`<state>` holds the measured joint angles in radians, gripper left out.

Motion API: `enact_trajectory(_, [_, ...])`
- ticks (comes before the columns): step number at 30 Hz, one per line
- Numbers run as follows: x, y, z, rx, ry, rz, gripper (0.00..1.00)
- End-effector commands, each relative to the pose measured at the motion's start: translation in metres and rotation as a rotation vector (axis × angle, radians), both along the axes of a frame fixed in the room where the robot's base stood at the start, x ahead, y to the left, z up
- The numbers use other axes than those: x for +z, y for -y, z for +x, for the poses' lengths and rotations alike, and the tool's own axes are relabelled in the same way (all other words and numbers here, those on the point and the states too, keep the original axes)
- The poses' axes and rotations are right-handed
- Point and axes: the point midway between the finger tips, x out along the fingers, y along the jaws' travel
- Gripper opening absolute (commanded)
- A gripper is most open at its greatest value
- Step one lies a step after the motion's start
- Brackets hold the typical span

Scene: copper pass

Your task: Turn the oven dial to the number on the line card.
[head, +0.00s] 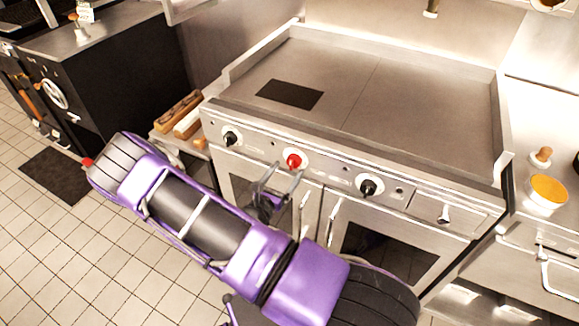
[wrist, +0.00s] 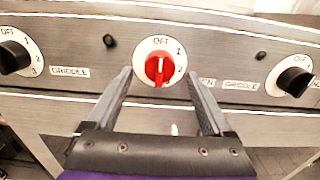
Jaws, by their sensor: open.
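The oven dial is a red knob (wrist: 160,68) on a white plate, with OFF at the top and 1 and 2 readable down its right side. A pale mark shows on its lower part, but I cannot be sure which setting it points to. It also shows on the front panel in the head view (head: 294,161). My gripper (wrist: 158,76) is open, its fingers either side of the red knob in the wrist view; contact cannot be told. In the head view my gripper (head: 283,172) is just below and left of the knob. A small white card (head: 86,12) stands at the upper left; its writing is unreadable.
Black griddle knobs flank the red dial, left (head: 231,138) and right (head: 369,187). Oven door handles (head: 329,218) lie below the panel. The flat griddle top (head: 345,85) is bare except for a dark patch. An orange-filled bowl (head: 547,192) stands at right.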

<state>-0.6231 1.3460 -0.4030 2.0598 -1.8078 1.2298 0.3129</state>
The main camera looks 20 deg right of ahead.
Motion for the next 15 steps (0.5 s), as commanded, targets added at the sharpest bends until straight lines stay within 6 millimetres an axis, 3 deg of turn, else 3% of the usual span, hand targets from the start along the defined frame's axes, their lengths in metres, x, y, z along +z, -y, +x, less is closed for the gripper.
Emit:
enact_trajectory(6, [0.0, 0.017, 0.013, -0.001, 0.0, 0.0, 0.85])
enact_trajectory(15, [0.0, 0.019, 0.015, 0.001, -0.001, 0.001, 0.85])
